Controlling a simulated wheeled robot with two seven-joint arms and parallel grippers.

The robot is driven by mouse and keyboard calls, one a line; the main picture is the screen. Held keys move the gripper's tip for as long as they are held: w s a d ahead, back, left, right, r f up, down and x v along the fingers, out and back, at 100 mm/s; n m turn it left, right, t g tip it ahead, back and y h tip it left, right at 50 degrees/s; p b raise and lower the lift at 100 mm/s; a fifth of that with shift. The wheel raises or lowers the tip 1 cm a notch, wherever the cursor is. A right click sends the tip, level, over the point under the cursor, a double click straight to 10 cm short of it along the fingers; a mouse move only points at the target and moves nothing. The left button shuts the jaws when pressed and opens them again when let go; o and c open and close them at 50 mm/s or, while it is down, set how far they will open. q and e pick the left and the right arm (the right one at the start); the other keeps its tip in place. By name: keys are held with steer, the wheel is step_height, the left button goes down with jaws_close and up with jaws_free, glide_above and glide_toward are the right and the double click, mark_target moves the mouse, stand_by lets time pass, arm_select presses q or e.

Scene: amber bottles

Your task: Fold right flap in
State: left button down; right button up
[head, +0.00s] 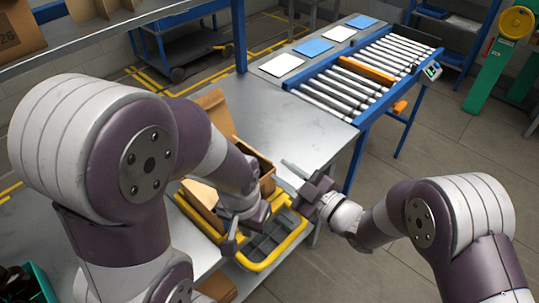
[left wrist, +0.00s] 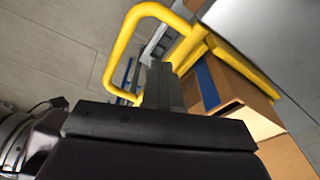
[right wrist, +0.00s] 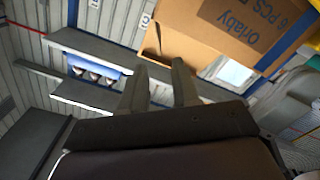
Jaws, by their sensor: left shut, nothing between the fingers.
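The brown cardboard box (head: 200,194) stands at the table's front edge, largely hidden behind my left arm. A tall flap (head: 214,108) stands up at its far side, and another cardboard panel (head: 262,163) shows on its right. I cannot tell clearly which panel is the right flap. My left gripper (head: 231,246) is shut and empty over the yellow-framed tray, in front of the box. Cardboard also shows right of its fingers in the left wrist view (left wrist: 247,97). My right gripper (head: 290,180) is open and empty, right of the box. A printed cardboard panel (right wrist: 200,38) lies beyond its fingers.
A yellow-framed grey tray (head: 291,240) is at the table's front edge, below both grippers. The metal table (head: 283,124) is clear behind the box. A roller conveyor (head: 345,88) stands at the back right, with white and blue sheets beside it.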

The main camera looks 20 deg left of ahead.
mark_target(253, 150)
steer(key=p+x, duration=0.1)
steer(key=x, duration=0.9)
steer(key=shift+w+a, duration=0.2)
steer(key=shift+a, duration=0.05)
